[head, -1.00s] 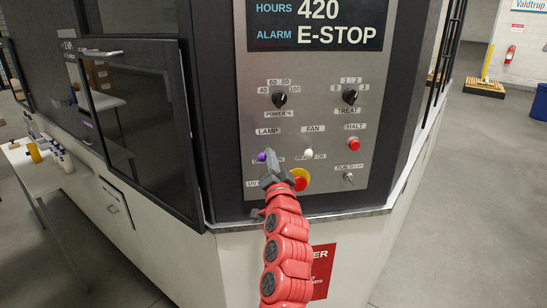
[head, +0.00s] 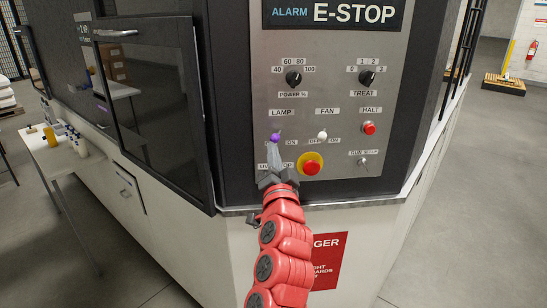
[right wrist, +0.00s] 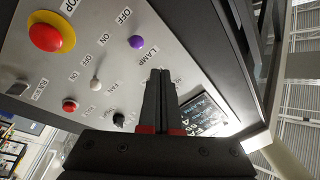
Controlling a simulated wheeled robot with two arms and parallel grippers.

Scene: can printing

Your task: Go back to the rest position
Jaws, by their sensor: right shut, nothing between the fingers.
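My right gripper (head: 273,178) is in front of the lower left of the control panel (head: 390,110), at the end of my red arm. Its fingers are shut with nothing between them; they show side by side in the right wrist view (right wrist: 158,75). The purple lamp switch (head: 275,138) is just above the fingers in the head view, and also shows in the right wrist view (right wrist: 136,42). I cannot tell whether the fingers touch the panel. The red emergency stop button (head: 311,167) on its yellow ring is just right of the gripper. My left gripper is not in view.
The panel also holds a white fan switch (head: 322,135), a red halt button (head: 369,128) and two black knobs. A dark glass door (head: 150,115) stands left of the panel. A white side table (head: 52,155) with bottles is at far left. The floor at right is open.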

